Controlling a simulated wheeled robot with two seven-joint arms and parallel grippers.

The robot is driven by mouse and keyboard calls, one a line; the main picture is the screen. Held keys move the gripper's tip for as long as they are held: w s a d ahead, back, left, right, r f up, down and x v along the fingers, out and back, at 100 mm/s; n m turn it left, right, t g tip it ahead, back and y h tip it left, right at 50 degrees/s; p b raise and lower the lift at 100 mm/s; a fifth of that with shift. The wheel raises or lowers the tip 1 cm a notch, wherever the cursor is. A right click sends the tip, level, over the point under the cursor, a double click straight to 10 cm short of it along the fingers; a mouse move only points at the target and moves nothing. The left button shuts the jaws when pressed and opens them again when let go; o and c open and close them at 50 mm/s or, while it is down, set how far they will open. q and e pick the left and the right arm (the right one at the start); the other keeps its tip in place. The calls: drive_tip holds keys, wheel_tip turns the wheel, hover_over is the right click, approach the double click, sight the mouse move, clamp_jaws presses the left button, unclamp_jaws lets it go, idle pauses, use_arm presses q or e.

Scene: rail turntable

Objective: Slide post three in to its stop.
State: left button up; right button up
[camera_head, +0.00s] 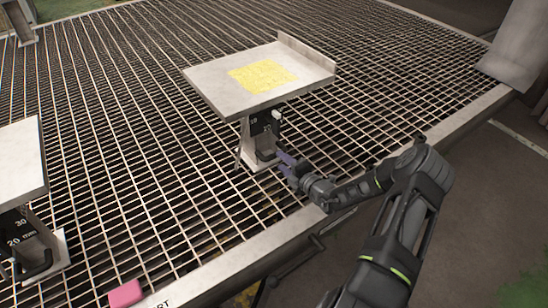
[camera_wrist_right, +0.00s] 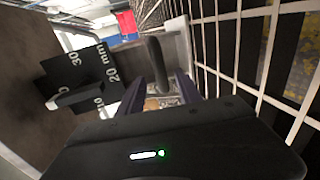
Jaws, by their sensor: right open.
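A post stands on the grating under a pale plate (camera_head: 215,85) with a yellow patch. No number marks it as post three. Its black scale block (camera_head: 265,122) shows in the head view and, with marks 10, 20 and 30 mm, in the right wrist view (camera_wrist_right: 82,70). A dark bar-like handle (camera_wrist_right: 155,60) rises from its pale bracket (camera_wrist_right: 175,50). My right gripper (camera_head: 284,164) is open at the foot of the post. In the wrist view its purple fingers (camera_wrist_right: 162,92) lie either side of the handle's lower part; contact is unclear. My left gripper is out of view.
Another plate (camera_head: 18,165) on a similar scaled post (camera_head: 30,245) stands at the left. A pink block (camera_head: 125,293) lies near the pale front rim (camera_head: 215,265). A grey shape (camera_head: 515,50) stands at the far right. The grating (camera_head: 130,150) between the posts is clear.

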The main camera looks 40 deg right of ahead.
sight(275, 157)
drive_tip(key=b+x, duration=0.1)
drive_tip(key=x, duration=0.4)
drive_tip(key=shift+w+f+b, duration=0.1)
drive_tip(key=shift+f+b, duration=0.1)
drive_tip(key=shift+b, duration=0.1)
drive_tip(key=shift+w, duration=0.35)
drive_tip(key=shift+c, duration=0.3)
clamp_jaws()
idle(0.5)
